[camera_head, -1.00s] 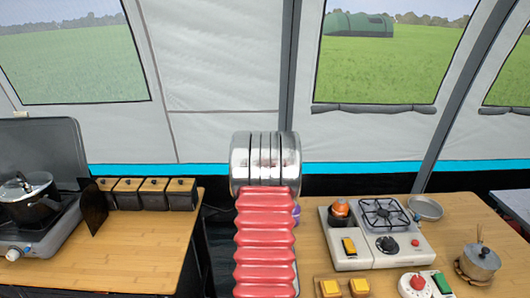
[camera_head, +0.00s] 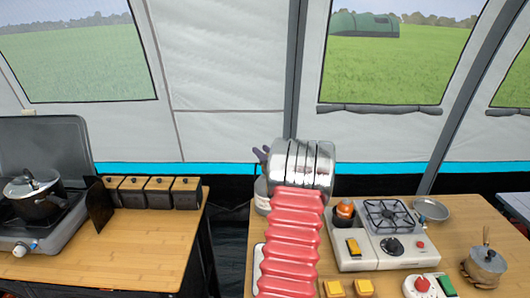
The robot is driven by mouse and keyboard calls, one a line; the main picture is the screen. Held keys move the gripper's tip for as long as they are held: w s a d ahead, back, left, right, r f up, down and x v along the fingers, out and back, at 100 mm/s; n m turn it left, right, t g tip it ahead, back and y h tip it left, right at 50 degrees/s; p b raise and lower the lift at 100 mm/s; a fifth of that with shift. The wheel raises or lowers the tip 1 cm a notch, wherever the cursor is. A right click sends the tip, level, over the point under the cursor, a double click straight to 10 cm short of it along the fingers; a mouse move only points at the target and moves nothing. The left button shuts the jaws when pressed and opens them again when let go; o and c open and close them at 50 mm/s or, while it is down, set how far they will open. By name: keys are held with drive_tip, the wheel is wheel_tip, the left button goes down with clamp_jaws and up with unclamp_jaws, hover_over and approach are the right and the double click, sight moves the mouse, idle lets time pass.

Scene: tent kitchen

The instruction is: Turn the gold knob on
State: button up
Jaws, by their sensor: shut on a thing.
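I cannot make out a gold knob in this view. My arm, a red ribbed sleeve with a silver segmented end, rises in the middle and covers the left part of the right-hand table. My gripper is hidden behind it, so I cannot see what it is on. A small purple-grey part and a pale grey cylinder (camera_head: 262,196) peek out left of the silver end; I cannot tell what they belong to. The white stove (camera_head: 349,262) to the right has a black dial (camera_head: 392,246), a red button (camera_head: 421,246) and a yellow switch (camera_head: 353,247).
Yellow blocks (camera_head: 364,287) and a white box with red and green controls (camera_head: 422,285) lie at the front. A pot (camera_head: 487,260) and small pan (camera_head: 431,209) stand right. Another stove (camera_head: 50,243) with a lidded pot (camera_head: 35,196) and several dark canisters (camera_head: 158,192) stand left.

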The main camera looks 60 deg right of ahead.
drive_tip(key=shift+w+a+n+t+y, duration=0.15)
drive_tip(key=shift+a+n+t+y, duration=0.2)
drive_tip(key=shift+n+y, duration=0.65)
drive_tip(key=shift+w+a+n+t+y, duration=0.2)
drive_tip(key=shift+n+t+y, duration=0.35)
drive_tip(key=shift+y, duration=0.8)
drive_tip(key=shift+w+a+n+t+y, duration=0.15)
drive_tip(key=shift+a+n+t+y, duration=0.15)
drive_tip(key=shift+n+y, duration=0.7)
drive_tip(key=shift+r+y, duration=0.1)
drive_tip(key=shift+y, duration=0.25)
drive_tip(key=o, duration=1)
drive_tip(key=shift+o, duration=0.2)
drive_tip(key=shift+s, duration=0.1)
drive_tip(key=shift+s, duration=0.15)
drive_tip(key=shift+s, duration=0.3)
drive_tip(key=s+a, duration=0.1)
drive_tip(key=s, duration=1.1)
drive_tip(key=shift+s+a, duration=0.3)
drive_tip(key=shift+s, duration=0.1)
